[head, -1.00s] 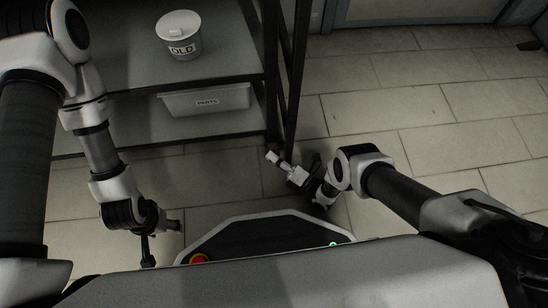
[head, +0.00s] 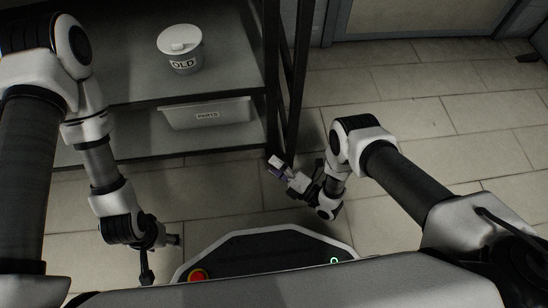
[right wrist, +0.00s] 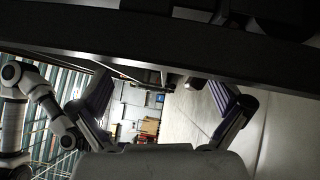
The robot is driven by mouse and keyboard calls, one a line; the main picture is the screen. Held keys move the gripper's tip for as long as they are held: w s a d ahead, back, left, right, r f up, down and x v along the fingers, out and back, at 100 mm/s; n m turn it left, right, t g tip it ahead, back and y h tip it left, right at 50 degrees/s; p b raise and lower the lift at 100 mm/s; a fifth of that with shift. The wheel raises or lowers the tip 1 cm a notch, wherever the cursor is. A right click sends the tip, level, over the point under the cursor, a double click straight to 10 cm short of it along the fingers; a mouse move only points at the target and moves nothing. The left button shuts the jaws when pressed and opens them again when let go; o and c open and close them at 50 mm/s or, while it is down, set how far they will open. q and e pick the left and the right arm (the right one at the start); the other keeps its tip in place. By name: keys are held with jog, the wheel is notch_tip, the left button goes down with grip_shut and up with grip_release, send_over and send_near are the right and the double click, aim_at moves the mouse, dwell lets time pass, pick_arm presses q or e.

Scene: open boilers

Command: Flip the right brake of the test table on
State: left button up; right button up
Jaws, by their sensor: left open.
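The test table (head: 225,80) is a dark two-level frame at the upper left of the head view. Its right leg (head: 272,110) runs down to the floor. I cannot make out the right brake; the low light and my gripper obscure the leg's foot. My right gripper (head: 277,168) is low, beside the foot of that leg. In the right wrist view, its purple-padded fingers (right wrist: 165,98) are spread apart with nothing held between them. A dark beam of the table (right wrist: 150,40) crosses above them. My left gripper (head: 147,264) hangs at the lower left, away from the table.
A lidded bucket marked OLD (head: 180,52) stands on the upper level. A white bin marked PARTS (head: 207,114) sits on the lower level. The tiled floor (head: 430,110) right of the table is clear. A door (head: 400,22) stands at the back.

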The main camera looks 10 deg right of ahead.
jog(key=r, duration=0.1)
jog(key=w+r, duration=0.1)
jog(key=r, duration=0.1)
jog(key=shift+d, duration=0.2)
jog(key=shift+r, duration=0.3)
jog(key=shift+s+a+f+g, duration=0.15)
jog(key=shift+s+f, duration=0.1)
jog(key=shift+f, duration=0.25)
jog(key=shift+s+f+g, duration=0.15)
jog(key=shift+s+f, duration=0.1)
jog(key=shift+f, duration=0.2)
jog(key=shift+s+d+r+p, duration=0.25)
jog(key=shift+s+d+p, duration=0.25)
jog(key=shift+d+p, duration=0.15)
jog(key=shift+s+d+r+p, duration=0.25)
jog(key=shift+s+d+p, duration=0.3)
jog(key=shift+p, duration=0.15)
jog(key=shift+s+d+r, duration=0.2)
jog(key=shift+s+d, duration=0.05)
jog(key=shift+d, duration=0.1)
jog(key=c, duration=0.5)
jog(key=shift+s+d+p, duration=0.2)
jog(key=shift+s+p, duration=0.1)
jog(key=shift+p, duration=0.1)
jog(key=shift+c, duration=0.9)
jog(key=p+v, duration=0.1)
jog(key=v, duration=0.1)
jog(key=r+p+v, duration=0.1)
jog(key=v, duration=0.1)
jog(key=shift+s, duration=0.15)
